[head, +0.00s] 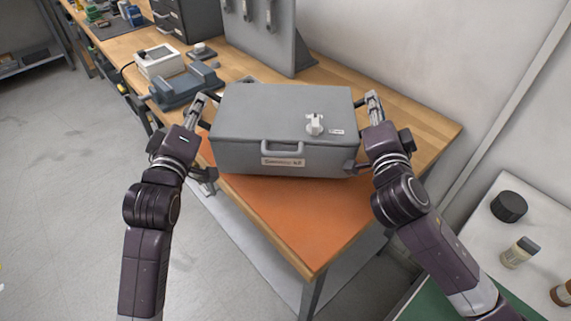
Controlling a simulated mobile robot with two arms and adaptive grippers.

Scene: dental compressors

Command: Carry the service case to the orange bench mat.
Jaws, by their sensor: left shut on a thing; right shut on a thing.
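The service case (265,112) is a grey box with a front handle, a label and a light knob on its lid. It is level and sits over the back part of the orange bench mat (310,212) on the wooden bench. I cannot tell whether its underside touches the mat. My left gripper (208,140) is shut on the case's left side. My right gripper (364,135) is shut on its right side. The fingertips are partly hidden by the case and the wrists.
A grey tool panel (262,35) stands behind the case. A blue-grey device (183,86) and a white box (160,62) lie to the left on the bench. A white side table (540,215) with a black puck (509,206) and bottles is at right. The mat's front is clear.

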